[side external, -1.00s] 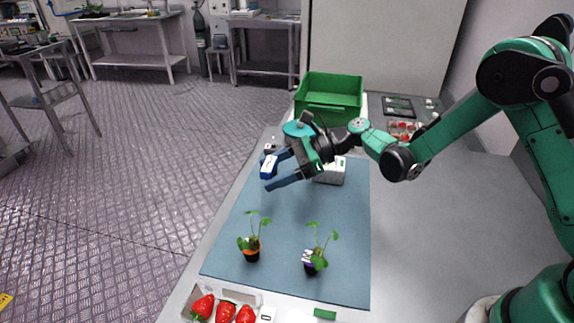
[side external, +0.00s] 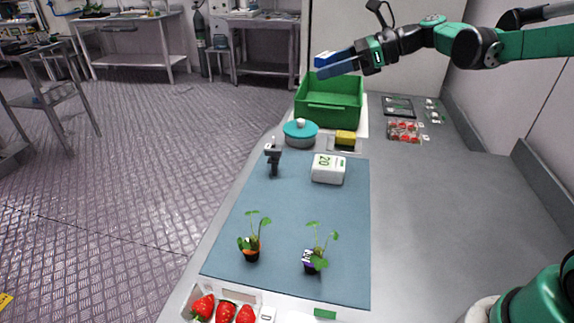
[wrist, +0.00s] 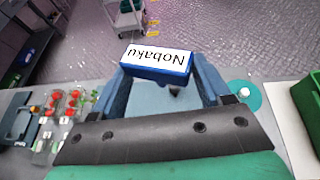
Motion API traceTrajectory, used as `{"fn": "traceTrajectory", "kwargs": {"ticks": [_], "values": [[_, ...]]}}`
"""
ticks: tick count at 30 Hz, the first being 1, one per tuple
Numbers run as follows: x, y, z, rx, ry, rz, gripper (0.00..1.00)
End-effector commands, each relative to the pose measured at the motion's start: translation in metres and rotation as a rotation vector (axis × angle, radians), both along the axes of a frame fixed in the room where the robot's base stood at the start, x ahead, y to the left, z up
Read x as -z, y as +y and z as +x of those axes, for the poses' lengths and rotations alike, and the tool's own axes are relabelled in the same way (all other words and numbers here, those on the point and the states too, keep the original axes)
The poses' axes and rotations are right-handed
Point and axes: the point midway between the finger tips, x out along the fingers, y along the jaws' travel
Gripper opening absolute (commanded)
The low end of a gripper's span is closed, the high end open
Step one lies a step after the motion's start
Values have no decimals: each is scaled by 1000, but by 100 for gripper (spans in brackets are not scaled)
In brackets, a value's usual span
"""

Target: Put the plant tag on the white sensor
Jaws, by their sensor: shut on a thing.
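My gripper (side external: 334,64) is shut on a small blue block with a white label, which I take for the plant tag (wrist: 158,57). In the side view the held block (side external: 323,57) is high above the green crate. The white sensor (side external: 328,170) is a white box with a green "20" on top. It stands on the blue mat (side external: 300,210), in front of and well below my gripper. Its top is bare.
The green crate (side external: 330,114) stands at the back, beside a teal round pot (side external: 299,137) and a yellow block (side external: 345,138). A dark upright tool (side external: 273,160) stands left of the sensor. Two potted seedlings (side external: 252,252) (side external: 311,262) are nearer. Strawberries (side external: 225,312) lie in front.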

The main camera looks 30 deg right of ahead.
Motion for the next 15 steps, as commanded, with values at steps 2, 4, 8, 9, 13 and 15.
{"fn": "traceTrajectory", "kwargs": {"ticks": [2,4,8,9,13,15], "values": [[-5,-19,-2,51,1,0,22],[-4,-28,-2,74,1,0,22],[16,-32,-3,84,1,0,22],[25,-31,-3,83,1,1,22],[60,-31,-2,82,1,0,22],[79,-31,-3,82,1,0,22]]}}
